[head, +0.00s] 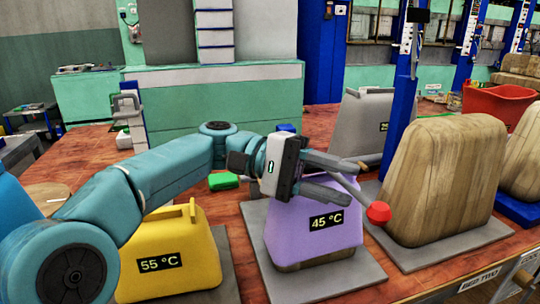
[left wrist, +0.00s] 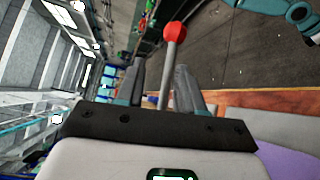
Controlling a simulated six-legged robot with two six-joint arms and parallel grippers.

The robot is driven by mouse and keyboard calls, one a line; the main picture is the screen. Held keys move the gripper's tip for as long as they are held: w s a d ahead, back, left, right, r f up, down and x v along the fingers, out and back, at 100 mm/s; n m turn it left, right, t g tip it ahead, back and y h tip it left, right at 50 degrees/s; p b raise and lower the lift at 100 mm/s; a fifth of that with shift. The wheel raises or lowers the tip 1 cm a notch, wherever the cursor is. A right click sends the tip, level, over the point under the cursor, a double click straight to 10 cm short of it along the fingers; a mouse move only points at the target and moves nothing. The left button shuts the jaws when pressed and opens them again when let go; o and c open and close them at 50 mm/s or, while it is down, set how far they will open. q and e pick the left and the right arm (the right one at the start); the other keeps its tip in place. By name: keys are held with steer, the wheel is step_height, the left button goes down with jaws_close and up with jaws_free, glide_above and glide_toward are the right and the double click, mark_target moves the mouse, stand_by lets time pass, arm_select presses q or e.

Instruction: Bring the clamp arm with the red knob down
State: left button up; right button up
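The red knob (head: 378,213) sits at the end of a grey clamp arm (head: 352,186), which slants down to the right in the head view, in front of the purple block marked 45 °C (head: 300,240). My left gripper (head: 352,184) is above the purple block, its fingers spread. In the left wrist view the clamp arm's rod (left wrist: 164,90) stands between the two fingers, with a gap showing on its left side. The red knob (left wrist: 175,32) is beyond the fingertips. The clamp arm's base is hidden behind my gripper. My right gripper is not in view.
A wood-textured block (head: 440,180) stands close to the right of the knob. A yellow block marked 55 °C (head: 165,262) is at the left, and a grey block (head: 362,122) is behind. A blue post (head: 402,100) rises near the grey block.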

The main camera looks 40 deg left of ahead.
arm_select(q)
steer(key=s+a+p, duration=0.1)
steer(key=a+p, duration=0.1)
steer(key=a, duration=1)
steer(key=shift+s+a+r+p, duration=0.3)
steer(key=shift+r+p, duration=0.05)
steer(key=shift+p, duration=0.05)
